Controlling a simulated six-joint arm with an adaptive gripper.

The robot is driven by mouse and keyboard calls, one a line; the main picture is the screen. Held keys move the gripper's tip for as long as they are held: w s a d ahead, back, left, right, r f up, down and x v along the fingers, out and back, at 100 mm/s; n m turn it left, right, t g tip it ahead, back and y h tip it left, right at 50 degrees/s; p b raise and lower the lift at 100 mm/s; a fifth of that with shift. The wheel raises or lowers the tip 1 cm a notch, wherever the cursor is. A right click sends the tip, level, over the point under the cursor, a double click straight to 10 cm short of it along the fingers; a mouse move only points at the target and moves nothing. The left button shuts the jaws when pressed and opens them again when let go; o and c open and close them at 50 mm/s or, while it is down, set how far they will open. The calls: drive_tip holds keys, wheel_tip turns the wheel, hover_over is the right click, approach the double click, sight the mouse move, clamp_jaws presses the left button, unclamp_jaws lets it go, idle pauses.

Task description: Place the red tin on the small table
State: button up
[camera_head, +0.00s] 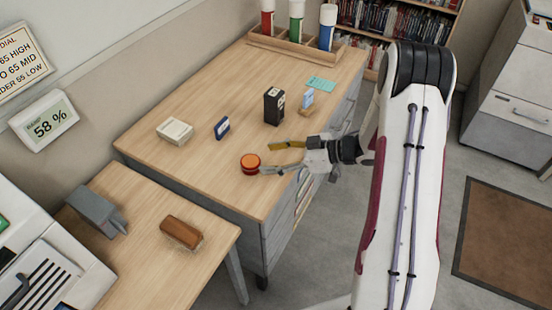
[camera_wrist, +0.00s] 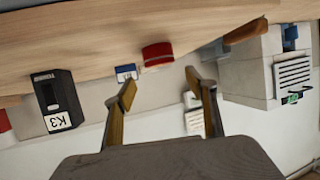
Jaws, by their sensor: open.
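The red tin (camera_head: 250,163) is a short round tin with an orange-red top. It stands on the long desk (camera_head: 190,175) near its front left end. My gripper (camera_head: 267,159) is open and empty, with the tin just beyond its fingertips; I cannot tell whether one fingertip touches it. In the wrist view the red tin (camera_wrist: 157,54) shows ahead of the gap between the open fingers of my gripper (camera_wrist: 160,79). The small table (camera_head: 150,245) is at the lower left, beside the desk's end.
The small table bears a brown brush (camera_head: 181,232) and a grey device (camera_head: 95,210); its front area is bare. On the desk are a white box (camera_head: 174,131), a blue card-like item (camera_head: 222,128), a black box (camera_head: 273,106) and a tube rack (camera_head: 290,48).

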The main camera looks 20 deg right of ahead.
drive_tip(key=shift+w, duration=0.1)
drive_tip(key=w+d+r+m+t+h, duration=0.1)
drive_tip(key=w+d+r+t+h, duration=0.1)
drive_tip(key=w+d+r+h, duration=0.3)
drive_tip(key=w+d+r+m+t+h, duration=0.1)
drive_tip(key=w+r+m+t+h, duration=0.1)
drive_tip(key=r, duration=0.5)
drive_tip(key=s+d+r+m+h, duration=0.4)
drive_tip(key=s+r+h, duration=0.25)
drive_tip(key=r, duration=0.55)
drive_tip(key=s+a+r+m+g+h, duration=0.1)
drive_tip(key=s+r+m+g, duration=0.15)
drive_tip(key=s, duration=1.05)
drive_tip(key=s+a+f+m+g+y, duration=0.1)
drive_tip(key=s+a, duration=0.3)
drive_tip(key=s, duration=0.5)
drive_tip(key=s+a+f+m+g+y, duration=0.1)
drive_tip(key=s+a, duration=0.4)
drive_tip(key=s, duration=0.5)
drive_tip(key=shift+a+g+y, duration=0.3)
drive_tip(key=shift+g+y, duration=0.05)
drive_tip(key=shift+o, duration=0.5)
drive_tip(key=shift+m, duration=0.25)
